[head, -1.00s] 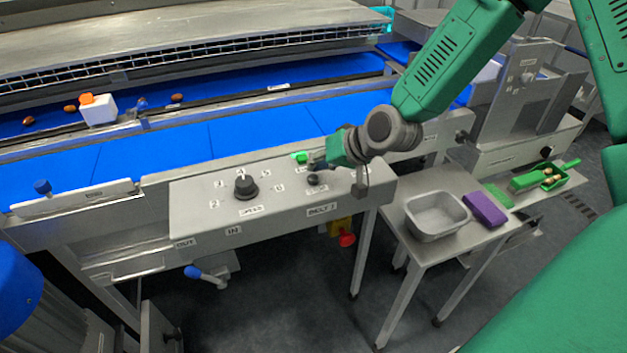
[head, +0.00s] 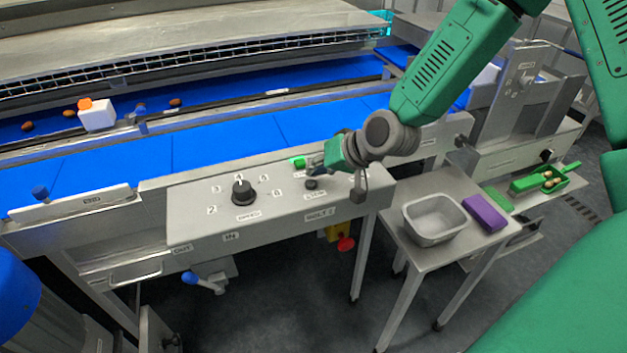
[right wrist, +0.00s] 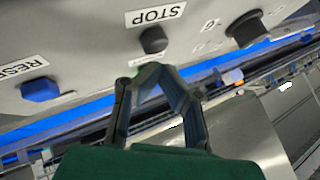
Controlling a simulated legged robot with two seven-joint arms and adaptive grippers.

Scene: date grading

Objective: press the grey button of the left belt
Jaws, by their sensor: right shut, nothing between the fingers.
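The grey button (head: 311,183) sits on the sloped metal control panel (head: 210,222) at the front of the left belt (head: 130,158). In the right wrist view the dark grey button (right wrist: 153,40) is beside a STOP label. My right gripper (head: 314,163) hangs over the panel just behind this button; it also shows in the right wrist view (right wrist: 155,68). Its fingertips are together and empty, with a small gap in the picture between them and the button. A green button (head: 299,162) is beside the fingertips. My left gripper is out of view.
A black speed knob (head: 242,192) stands left of the button. A blue button (right wrist: 41,89) labelled RESET shows in the right wrist view. A red emergency knob (head: 346,243) is below the panel. A side table with a grey bin (head: 435,237) stands to the right.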

